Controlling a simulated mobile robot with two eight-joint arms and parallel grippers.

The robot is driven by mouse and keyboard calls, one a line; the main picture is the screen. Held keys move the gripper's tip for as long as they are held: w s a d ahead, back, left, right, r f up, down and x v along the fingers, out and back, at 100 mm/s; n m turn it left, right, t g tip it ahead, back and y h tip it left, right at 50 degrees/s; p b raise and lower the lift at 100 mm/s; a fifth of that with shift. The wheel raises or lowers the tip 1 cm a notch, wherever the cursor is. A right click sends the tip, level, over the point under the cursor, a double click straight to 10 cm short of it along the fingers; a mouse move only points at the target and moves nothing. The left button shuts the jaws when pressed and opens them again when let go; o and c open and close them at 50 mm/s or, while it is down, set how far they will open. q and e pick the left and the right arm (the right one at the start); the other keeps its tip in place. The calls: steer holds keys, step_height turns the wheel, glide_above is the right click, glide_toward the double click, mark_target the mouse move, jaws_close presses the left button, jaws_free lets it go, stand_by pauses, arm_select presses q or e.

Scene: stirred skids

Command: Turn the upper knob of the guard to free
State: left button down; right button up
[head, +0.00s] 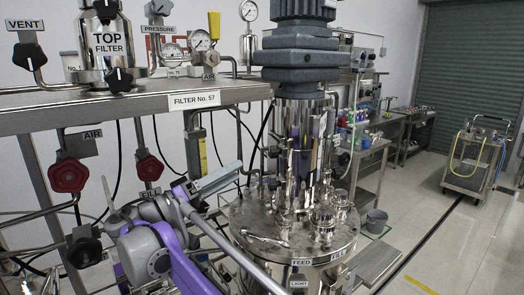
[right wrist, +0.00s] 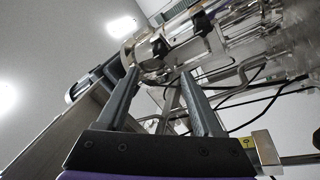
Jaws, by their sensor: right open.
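Two black knobs, an upper one (head: 272,152) and a lower one (head: 272,183), sit one above the other at the left side of the shiny steel column in the head view. No label shows which part is the guard. My right gripper (head: 234,173) is left of these knobs, apart from them. In the right wrist view my right gripper (right wrist: 160,76) is open, with nothing between its two dark fingers. Two black knobs on metal fittings, one nearer (right wrist: 158,46) and one farther (right wrist: 201,24), show beyond the fingertips. My left gripper is not in view.
A steel frame (head: 130,118) with a top filter (head: 106,45) and red valve knobs (head: 68,176) stands at the left. The round vessel lid (head: 262,232) with fittings lies below the column. A cart (head: 472,160) stands far right, with open floor before it.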

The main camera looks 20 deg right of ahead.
mark_target(270, 153)
steer(key=x, duration=1)
steer(key=shift+s+p, duration=0.1)
steer(key=shift+p, duration=0.25)
jaws_close()
